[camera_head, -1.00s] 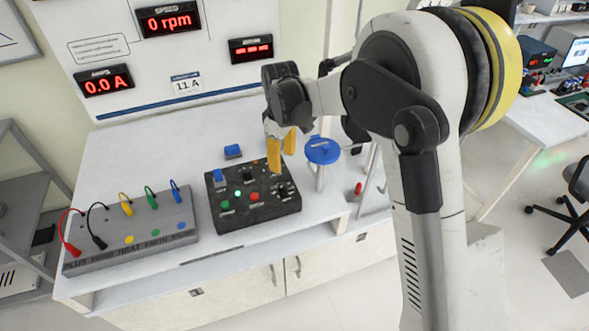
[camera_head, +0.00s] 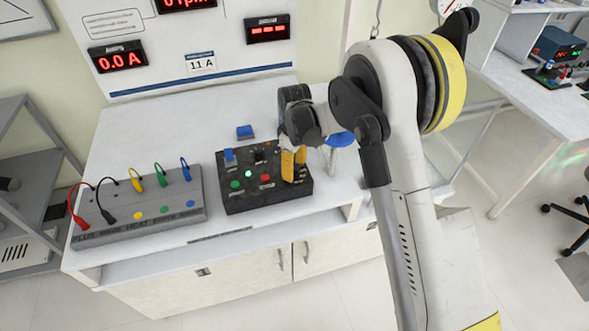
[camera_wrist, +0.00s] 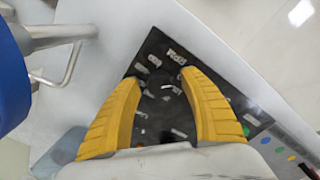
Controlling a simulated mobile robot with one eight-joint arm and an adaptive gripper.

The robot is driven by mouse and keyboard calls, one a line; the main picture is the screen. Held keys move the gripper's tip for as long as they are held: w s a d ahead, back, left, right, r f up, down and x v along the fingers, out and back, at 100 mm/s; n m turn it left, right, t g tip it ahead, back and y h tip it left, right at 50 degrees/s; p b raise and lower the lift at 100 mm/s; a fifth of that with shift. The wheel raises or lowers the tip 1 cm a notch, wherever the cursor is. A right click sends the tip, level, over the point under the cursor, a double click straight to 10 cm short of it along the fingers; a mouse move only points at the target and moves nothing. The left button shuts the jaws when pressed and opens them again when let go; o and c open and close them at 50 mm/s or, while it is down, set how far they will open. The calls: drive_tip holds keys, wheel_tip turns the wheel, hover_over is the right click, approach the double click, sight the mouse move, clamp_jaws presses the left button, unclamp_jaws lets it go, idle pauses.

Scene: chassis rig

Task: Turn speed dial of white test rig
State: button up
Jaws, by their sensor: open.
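The white test rig (camera_head: 200,84) has a bench, a back panel with red displays, and a black control box (camera_head: 262,197) near the front edge. The box carries coloured buttons and switches. My gripper (camera_head: 293,178) is over the right end of the box, its yellow fingers pointing down. In the wrist view, the fingers (camera_wrist: 159,76) stand apart over the black panel, one on each side of a dark round dial (camera_wrist: 160,100). The dial is hard to make out there. The fingers hide it in the head view. I cannot tell whether they touch it.
A grey terminal box (camera_head: 140,207) with several coloured leads is to the left. A small blue block (camera_head: 244,131) lies behind the control box. A blue round-topped fixture (camera_head: 341,139) stands just right of my gripper, partly hidden by my arm.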

clamp_jaws()
drive_tip(key=shift+m, duration=0.4)
drive_tip(key=m, duration=0.8)
drive_tip(key=shift+b, duration=0.35)
drive_tip(key=m, duration=0.5)
drive_tip(key=shift+m, duration=1.9)
